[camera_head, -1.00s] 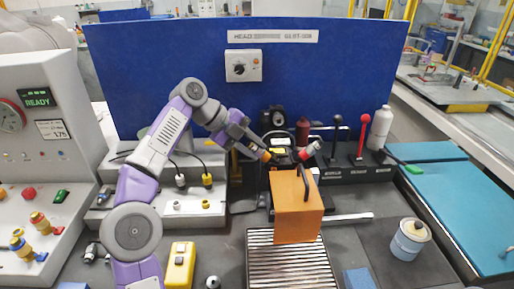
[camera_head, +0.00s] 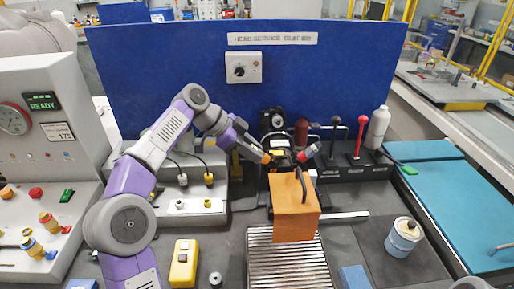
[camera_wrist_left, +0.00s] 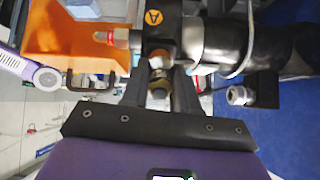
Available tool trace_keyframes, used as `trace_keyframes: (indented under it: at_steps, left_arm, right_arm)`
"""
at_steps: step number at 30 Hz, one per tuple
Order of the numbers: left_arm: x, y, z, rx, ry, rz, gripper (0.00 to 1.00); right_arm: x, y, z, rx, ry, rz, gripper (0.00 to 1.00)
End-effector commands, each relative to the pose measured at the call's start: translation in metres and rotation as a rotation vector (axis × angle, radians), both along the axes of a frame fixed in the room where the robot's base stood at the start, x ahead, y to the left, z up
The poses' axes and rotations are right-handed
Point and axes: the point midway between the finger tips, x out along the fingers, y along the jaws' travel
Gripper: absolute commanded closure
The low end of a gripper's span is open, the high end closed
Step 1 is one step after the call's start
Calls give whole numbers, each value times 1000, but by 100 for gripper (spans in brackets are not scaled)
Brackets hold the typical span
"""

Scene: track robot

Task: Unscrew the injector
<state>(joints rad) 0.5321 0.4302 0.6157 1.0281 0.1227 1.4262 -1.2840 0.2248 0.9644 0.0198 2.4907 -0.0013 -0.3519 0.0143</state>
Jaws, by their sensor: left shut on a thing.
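My left gripper (camera_head: 266,158) reaches in from the left to the black device behind the orange box. In the left wrist view its two dark fingers (camera_wrist_left: 158,92) are shut on a small metal fitting with a brass-coloured part, which I take as the injector (camera_wrist_left: 158,82). The injector sits against the underside of a black block (camera_wrist_left: 166,38) with an orange "A" disc. A red-tipped fitting (camera_wrist_left: 108,37) sticks out of the block's left side; it also shows in the head view (camera_head: 309,152). The injector is too small and hidden to make out in the head view. My right gripper is not in view.
The orange box (camera_head: 294,212) with a black handle stands right in front, above a slatted grate (camera_head: 287,263). Behind are a blue panel (camera_head: 180,75), levers (camera_head: 361,140) and a white bottle (camera_head: 378,127). A tin (camera_head: 402,238) stands right; a yellow case (camera_head: 183,263) lies front left.

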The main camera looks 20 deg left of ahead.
Motion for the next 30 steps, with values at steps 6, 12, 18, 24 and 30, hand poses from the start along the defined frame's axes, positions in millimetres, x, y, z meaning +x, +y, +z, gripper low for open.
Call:
trace_keyframes:
  at_steps: [6,12,18,24,30]
  left_arm:
    - [0,-1,1,-34,71,78,100]
    - [0,-1,0,-36,72,79,100]
    - [0,0,2,-54,117,127,100]
    - [-1,0,3,-111,234,256,100]
    - [-1,0,3,-161,339,374,100]
  right_arm:
    - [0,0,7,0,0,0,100]
    - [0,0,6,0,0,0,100]
    - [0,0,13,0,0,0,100]
    - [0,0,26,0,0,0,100]
    - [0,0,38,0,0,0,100]
